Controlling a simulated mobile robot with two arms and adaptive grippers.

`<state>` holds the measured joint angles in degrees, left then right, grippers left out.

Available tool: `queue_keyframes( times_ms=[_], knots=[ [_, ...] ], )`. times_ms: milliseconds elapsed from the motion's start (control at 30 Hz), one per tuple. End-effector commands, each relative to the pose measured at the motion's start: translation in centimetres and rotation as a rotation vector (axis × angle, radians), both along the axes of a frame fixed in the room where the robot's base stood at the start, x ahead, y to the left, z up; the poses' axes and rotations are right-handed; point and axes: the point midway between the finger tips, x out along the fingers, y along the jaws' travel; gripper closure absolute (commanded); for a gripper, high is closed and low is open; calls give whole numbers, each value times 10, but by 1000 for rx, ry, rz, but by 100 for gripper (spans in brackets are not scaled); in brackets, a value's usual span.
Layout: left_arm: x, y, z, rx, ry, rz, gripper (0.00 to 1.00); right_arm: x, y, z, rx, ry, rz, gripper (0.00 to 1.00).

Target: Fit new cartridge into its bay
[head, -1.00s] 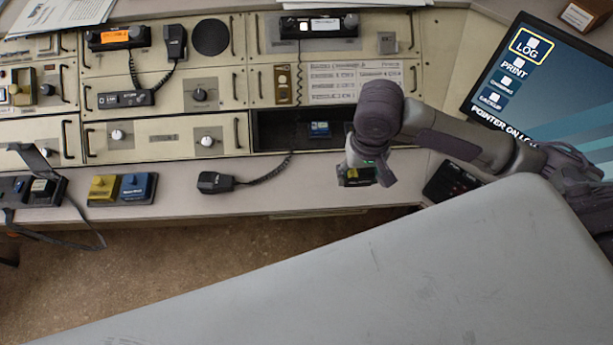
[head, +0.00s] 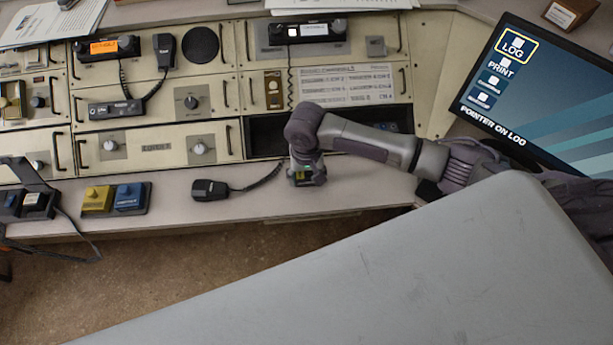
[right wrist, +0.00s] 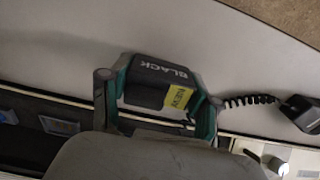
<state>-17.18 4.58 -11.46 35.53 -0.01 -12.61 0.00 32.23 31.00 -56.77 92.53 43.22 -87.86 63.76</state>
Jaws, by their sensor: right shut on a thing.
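My right gripper (head: 307,178) is above the front strip of the console desk, in front of the dark open bay (head: 264,142). In the right wrist view my right gripper (right wrist: 160,88) is shut on a black cartridge (right wrist: 150,72), with a green finger on each side. The cartridge has the word BLACK on it and a yellow label. In the head view the gripper mostly hides it. In the right wrist view a blue-labelled piece (right wrist: 60,125) shows in the dark recess, apart from the held cartridge. My left gripper is not in view.
A hand microphone (head: 210,189) with a coiled cord lies on the desk left of the gripper. A yellow block (head: 97,199) and a blue block (head: 130,196) sit farther left. The monitor (head: 545,95) stands at the right. Desk between microphone and blue block is clear.

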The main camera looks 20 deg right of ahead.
Motion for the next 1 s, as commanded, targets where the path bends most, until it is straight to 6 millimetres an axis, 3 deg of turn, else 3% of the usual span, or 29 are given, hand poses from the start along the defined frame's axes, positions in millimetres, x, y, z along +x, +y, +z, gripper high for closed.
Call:
queue_keyframes(
  times_ms=[433, 467, 600, 1000],
  knots=[
    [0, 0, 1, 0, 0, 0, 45, 0, 0, -10, 1, 1, 0, 79],
    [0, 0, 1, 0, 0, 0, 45, 0, 0, -11, 1, 1, 0, 37],
    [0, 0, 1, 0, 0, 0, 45, 0, 0, -10, 1, 0, 0, 14],
    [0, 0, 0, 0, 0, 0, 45, 0, 0, -5, 0, -2, 1, 13]
  ],
)
